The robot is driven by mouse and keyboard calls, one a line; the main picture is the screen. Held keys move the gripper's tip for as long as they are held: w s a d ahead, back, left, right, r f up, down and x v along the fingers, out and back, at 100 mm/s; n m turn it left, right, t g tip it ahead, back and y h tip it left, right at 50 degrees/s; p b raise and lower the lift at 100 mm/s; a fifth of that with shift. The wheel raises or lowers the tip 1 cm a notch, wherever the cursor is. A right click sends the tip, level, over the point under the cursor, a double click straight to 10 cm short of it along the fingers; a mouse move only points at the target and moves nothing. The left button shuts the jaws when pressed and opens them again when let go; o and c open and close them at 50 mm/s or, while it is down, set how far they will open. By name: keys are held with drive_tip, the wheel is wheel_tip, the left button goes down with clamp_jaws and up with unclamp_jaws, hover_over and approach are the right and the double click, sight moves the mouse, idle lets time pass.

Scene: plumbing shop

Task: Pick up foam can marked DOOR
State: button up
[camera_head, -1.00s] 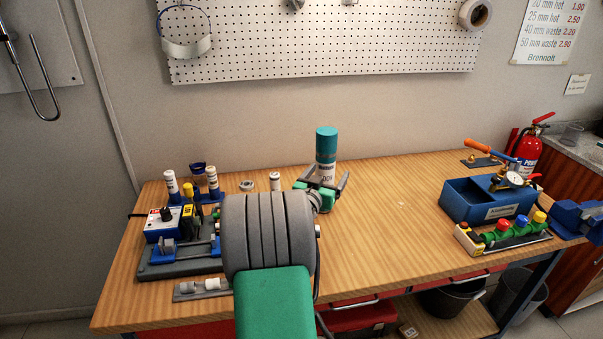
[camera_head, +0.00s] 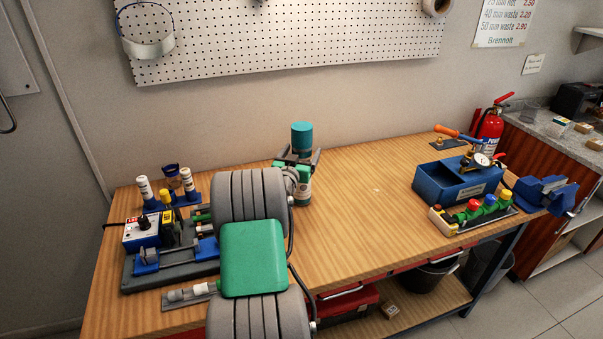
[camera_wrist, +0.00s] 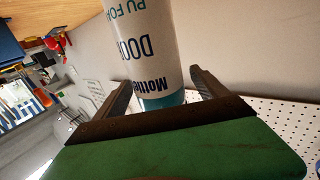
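The foam can (camera_head: 303,191) stands upright on the workbench, with a teal cap and a white and teal body. In the wrist view the can (camera_wrist: 150,45) shows the words PU FOAM, partly cut off, and DOOR, partly turned out of sight. My gripper (camera_head: 300,158) is at the can's upper body, below the cap. In the wrist view its two dark fingers (camera_wrist: 163,80) lie on either side of the can, open, with a small gap visible at the right finger. Contact at the left finger is hard to tell. The gripper hides part of the can in the head view.
White-labelled tubes (camera_head: 145,190) and a blue-grey device (camera_head: 142,232) stand at the bench's left. A blue bin with a gauge (camera_head: 445,190) and a valve row (camera_head: 473,214) are at the right. The pegboard wall (camera_head: 290,40) is behind. The bench middle (camera_head: 365,220) is clear.

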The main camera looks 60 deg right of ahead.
clamp_jaws()
drive_tip(key=shift+r, duration=0.2)
idle(0.8)
